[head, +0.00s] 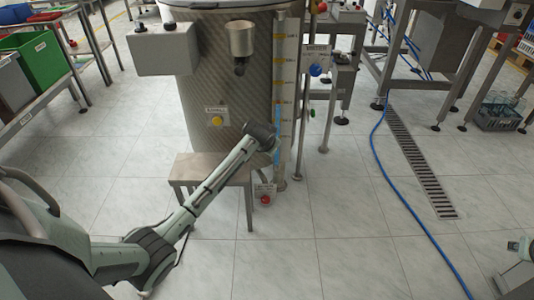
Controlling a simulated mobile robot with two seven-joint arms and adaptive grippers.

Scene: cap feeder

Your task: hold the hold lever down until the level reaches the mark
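A tall upright level gauge (286,90) with several yellow-orange marks stands at the right side of a big ribbed tank (190,95). Blue shows in its lower part, beside my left wrist; its exact top is hard to read. A red knob (265,199) sits below a small label (263,188) at the gauge's foot. A blue knob (315,70) sits under another label to the right. I cannot read which is the hold lever. My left gripper (273,158) is low in front of the gauge, above the red knob, mostly hidden by its wrist; contact is unclear.
A yellow button (216,120) is on the tank front. A small metal stool (213,172) stands below it, behind my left forearm. A blue hose (385,180) and a floor drain (420,165) lie to the right. The front floor is clear.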

